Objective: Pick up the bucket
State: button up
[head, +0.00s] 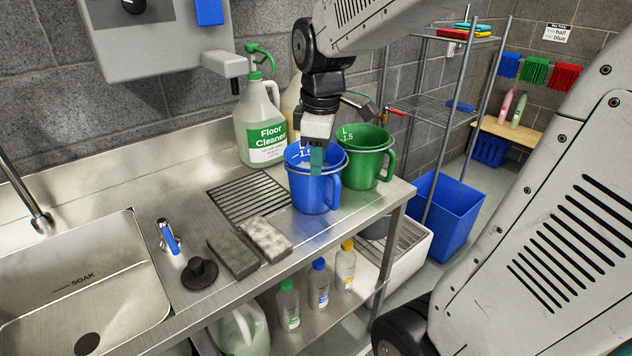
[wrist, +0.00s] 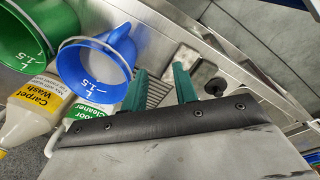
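No thing is labelled a bucket; two jug-like pails stand on the steel counter (head: 190,205). In the wrist view, the blue pail (wrist: 97,62) and green pail (wrist: 24,38) lie left of the fingers. My gripper (head: 316,160) points down at the blue pail's mouth. Its teal fingers (wrist: 160,69) are apart with nothing between them; one overlaps the blue rim, contact unclear.
A floor cleaner jug (head: 262,125) and carpet wash bottle (wrist: 28,115) stand close behind the pails. Two sponges (head: 250,245), a plug (head: 199,273) and the sink (head: 85,285) lie left. A blue bin (head: 448,215) stands on the floor right.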

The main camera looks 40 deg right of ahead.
aim_at(322, 177)
jog(key=w+d+f+n, duration=0.1)
jog(key=w+d, duration=0.1)
jog(key=w+d+f+n, duration=0.3)
jog(key=w+d, duration=0.1)
jog(key=w, duration=0.1)
jog(key=shift+w+d+f, duration=0.1)
jog(key=shift+d+f, duration=0.15)
jog(key=shift+d, duration=0.05)
jog(key=f, duration=0.7)
jog(key=shift+w+d, duration=0.15)
jog(key=shift+d, duration=0.1)
jog(key=shift+c, duration=0.3)
grip_shut()
jog(key=shift+w+r, duration=0.1)
